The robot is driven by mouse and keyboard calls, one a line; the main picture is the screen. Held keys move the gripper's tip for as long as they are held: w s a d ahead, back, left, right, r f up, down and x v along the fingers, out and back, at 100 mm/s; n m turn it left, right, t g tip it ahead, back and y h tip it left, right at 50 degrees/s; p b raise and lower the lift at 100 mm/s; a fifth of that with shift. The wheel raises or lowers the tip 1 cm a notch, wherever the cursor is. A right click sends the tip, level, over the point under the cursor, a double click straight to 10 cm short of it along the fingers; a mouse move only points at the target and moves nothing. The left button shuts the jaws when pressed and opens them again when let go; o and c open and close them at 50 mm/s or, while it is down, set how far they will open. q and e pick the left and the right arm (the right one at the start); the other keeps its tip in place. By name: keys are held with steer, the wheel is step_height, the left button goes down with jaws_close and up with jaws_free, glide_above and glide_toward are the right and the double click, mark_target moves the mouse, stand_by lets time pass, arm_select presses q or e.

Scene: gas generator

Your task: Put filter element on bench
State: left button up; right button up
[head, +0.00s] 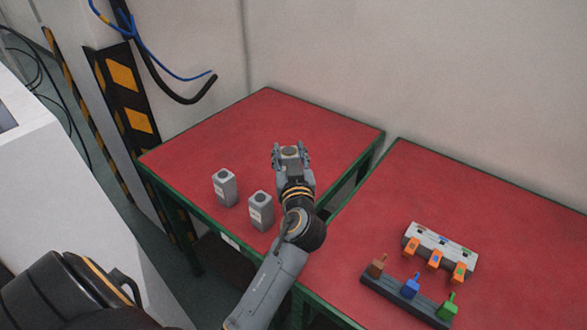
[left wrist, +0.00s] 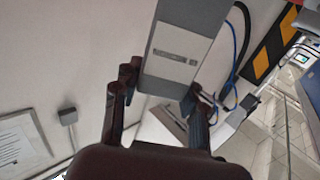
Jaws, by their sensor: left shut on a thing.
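My left gripper (head: 291,157) is shut on a grey box-shaped filter element (head: 290,152) with a dark round top, over the red-topped bench (head: 320,118). In the left wrist view the held filter element (left wrist: 180,50) shows a pale label band and sits between the two dark fingers (left wrist: 158,100). I cannot tell whether its base touches the bench. Two similar filter elements, one on the left (head: 225,188) and one nearer (head: 261,211), stand upright on the bench, left of my gripper. My right gripper is not in view.
A second red table (head: 500,225) stands at the right, with a white block with orange parts (head: 440,250) and a dark rack with coloured handles (head: 408,293). Blue and black cables (head: 165,75) hang at the back left. The bench's far part is clear.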

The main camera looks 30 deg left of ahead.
arm_select(q)
steer(key=w+a+f+b, duration=0.3)
steer(key=w+f+b, duration=0.2)
steer(key=f, duration=0.5)
steer(key=shift+w+a, duration=0.2)
steer(key=shift+w, duration=0.65)
steer(key=shift+f+b, duration=0.2)
steer(key=shift+b, duration=0.2)
steer(key=o, duration=1.2)
